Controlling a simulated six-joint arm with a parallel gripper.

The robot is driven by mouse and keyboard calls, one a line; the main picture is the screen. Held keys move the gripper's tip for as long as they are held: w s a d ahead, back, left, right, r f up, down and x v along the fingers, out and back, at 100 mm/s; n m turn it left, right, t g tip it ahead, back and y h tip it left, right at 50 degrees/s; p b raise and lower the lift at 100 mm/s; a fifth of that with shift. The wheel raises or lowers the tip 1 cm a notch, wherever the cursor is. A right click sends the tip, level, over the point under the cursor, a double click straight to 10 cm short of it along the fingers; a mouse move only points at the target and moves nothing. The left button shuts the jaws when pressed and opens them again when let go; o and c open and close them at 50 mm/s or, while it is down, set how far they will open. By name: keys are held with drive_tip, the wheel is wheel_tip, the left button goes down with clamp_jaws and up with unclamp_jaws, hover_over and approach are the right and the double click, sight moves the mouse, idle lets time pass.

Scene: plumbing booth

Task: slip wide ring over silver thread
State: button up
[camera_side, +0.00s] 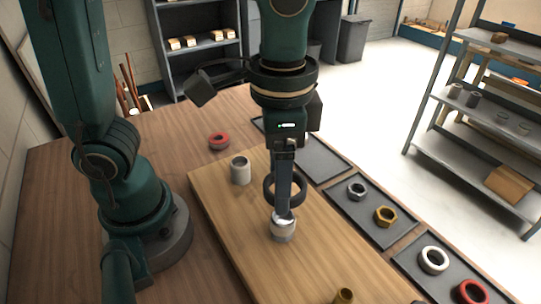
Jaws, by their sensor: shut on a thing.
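The wide ring (268,194) is dark and thick. It is at my gripper's (284,206) fingers, which are shut on it and cover part of its middle. The silver thread (291,216) is the shiny top of a short, pale, upright fitting (283,234) on the wooden board. The ring shows above the thread in the picture, apart from the board. The finger tip overlaps the thread's top in this view, so I cannot tell the gap between them or whether they line up.
A pale grey cylinder (241,170) and a brass fitting (343,296) stand on the board (330,250). A red ring (219,141) lies behind. Dark trays on the right hold a grey nut (356,190), a brass nut (385,215), a white ring (433,260) and a red ring (471,292).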

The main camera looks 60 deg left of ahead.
drive_tip(key=shift+f, duration=3.3)
drive_tip(key=o, duration=1.3)
drive_tip(key=shift+r, duration=2.45)
drive_tip(key=shift+a, duration=0.1)
